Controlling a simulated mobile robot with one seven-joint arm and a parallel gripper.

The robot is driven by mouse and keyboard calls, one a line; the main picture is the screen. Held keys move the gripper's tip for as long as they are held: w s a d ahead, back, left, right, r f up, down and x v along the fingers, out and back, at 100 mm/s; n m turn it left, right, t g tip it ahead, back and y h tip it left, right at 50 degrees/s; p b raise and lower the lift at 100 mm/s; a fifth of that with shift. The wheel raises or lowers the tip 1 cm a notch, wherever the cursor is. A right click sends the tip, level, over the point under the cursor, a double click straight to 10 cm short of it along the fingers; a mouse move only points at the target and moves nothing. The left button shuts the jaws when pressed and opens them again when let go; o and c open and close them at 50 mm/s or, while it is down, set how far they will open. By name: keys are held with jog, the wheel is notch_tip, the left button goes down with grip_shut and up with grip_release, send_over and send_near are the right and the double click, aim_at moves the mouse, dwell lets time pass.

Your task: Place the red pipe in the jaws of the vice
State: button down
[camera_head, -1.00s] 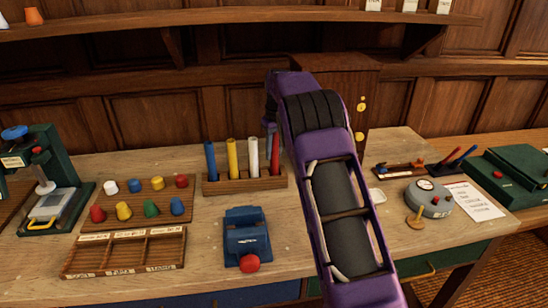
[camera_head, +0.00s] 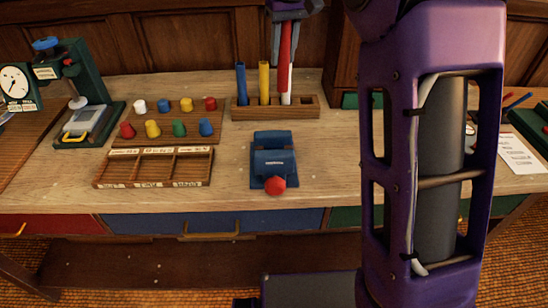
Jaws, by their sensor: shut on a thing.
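The red pipe (camera_head: 285,48) is upright in my gripper (camera_head: 288,17), which is shut on its upper part near the top edge. The pipe hangs in front of the white pipe, and I cannot tell whether its lower end is clear of the rack. The blue vice (camera_head: 273,163), with a red knob (camera_head: 275,185) at its front, stands on the bench below and nearer to me. Its jaws are at the top; how far they are open is hard to see.
The wooden rack (camera_head: 241,113) holds a blue pipe (camera_head: 241,83), a yellow pipe (camera_head: 264,82) and a white pipe (camera_head: 287,96). Coloured pegs on a board (camera_head: 172,105) and a sectioned tray (camera_head: 153,168) lie left. A green press (camera_head: 85,95) stands far left. My purple arm hides the bench at right.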

jog(key=s+a+b, duration=0.2)
jog(key=s+a, duration=0.1)
jog(key=s, duration=0.8)
jog(key=shift+s+d+f+b, duration=0.15)
jog(key=shift+f+b, duration=0.35)
jog(key=shift+f, duration=2)
jog(key=shift+s+a+f+b, duration=0.15)
jog(key=shift+f+b, duration=0.3)
jog(key=shift+f, duration=2.05)
jog(key=shift+d, duration=0.1)
jog(key=shift+f, duration=0.2)
jog(key=c, duration=0.6)
grip_release()
jog(key=shift+r, duration=0.1)
jog(key=r, duration=0.4)
jog(key=s+r+p, duration=0.1)
jog(key=r, duration=0.3)
jog(key=r+p, duration=0.1)
jog(key=r, duration=0.3)
jog(key=shift+s+d, duration=0.15)
jog(key=shift+d, duration=0.1)
